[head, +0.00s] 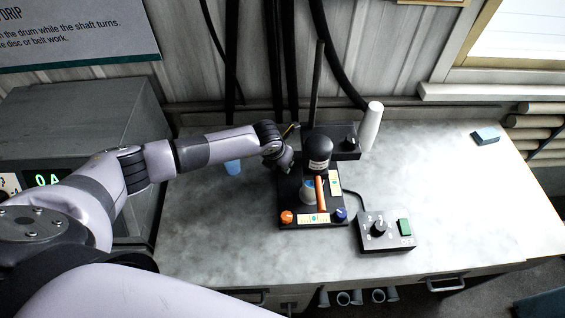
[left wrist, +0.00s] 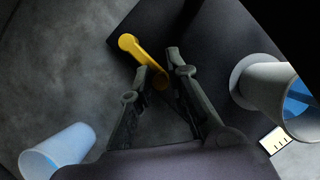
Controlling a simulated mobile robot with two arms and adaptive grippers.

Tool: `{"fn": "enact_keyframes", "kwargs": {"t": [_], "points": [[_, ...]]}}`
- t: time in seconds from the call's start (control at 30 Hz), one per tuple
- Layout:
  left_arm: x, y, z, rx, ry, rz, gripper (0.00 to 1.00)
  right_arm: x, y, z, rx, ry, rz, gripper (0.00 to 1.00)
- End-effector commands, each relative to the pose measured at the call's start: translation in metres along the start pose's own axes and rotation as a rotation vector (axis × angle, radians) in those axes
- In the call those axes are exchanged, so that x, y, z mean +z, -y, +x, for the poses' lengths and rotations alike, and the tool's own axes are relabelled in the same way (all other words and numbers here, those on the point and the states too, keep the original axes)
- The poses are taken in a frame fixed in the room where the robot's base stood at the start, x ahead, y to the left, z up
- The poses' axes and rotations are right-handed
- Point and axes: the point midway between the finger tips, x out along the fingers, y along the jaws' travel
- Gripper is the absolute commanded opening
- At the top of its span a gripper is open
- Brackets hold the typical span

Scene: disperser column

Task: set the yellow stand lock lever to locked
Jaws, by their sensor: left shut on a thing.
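The yellow stand lock lever (left wrist: 134,47) shows in the left wrist view at the edge of the black stand base (left wrist: 205,45). Its rounded end points up and left. My left gripper (left wrist: 162,70) is shut on the lever, with its lower part between the fingertips. The stand's base plate (head: 286,207) carries a black motor head (head: 319,149). My right gripper is not in view.
A cup (head: 308,191) and an orange bar (head: 320,193) are on the base. A control box (head: 388,231) is to its right. A blue cup (head: 233,166) stands left, a white cylinder (head: 371,125) behind right. The worktop (head: 465,200) at right is mostly clear.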

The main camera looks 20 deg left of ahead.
Motion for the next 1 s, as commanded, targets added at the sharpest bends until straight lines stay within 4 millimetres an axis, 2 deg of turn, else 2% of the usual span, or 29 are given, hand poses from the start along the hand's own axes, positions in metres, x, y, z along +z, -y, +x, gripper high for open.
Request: {"fn": "enact_keyframes", "kwargs": {"t": [0.17,0.2,0.43,0.8,1.0], "points": [[-0.005,0.004,0.003,-0.008,-0.009,0.001,0.0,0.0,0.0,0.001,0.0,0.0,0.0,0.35],[-0.005,0.004,0.003,-0.008,-0.009,0.001,0.17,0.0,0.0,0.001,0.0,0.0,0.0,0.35],[-0.005,0.003,0.003,-0.006,-0.009,0.001,0.32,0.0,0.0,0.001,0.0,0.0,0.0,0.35],[-0.003,0.001,0.0,-0.003,-0.005,0.001,0.33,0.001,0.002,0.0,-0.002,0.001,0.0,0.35],[-0.001,0.001,-0.022,-0.004,-0.001,0.002,0.33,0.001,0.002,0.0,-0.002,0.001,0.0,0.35]]}}
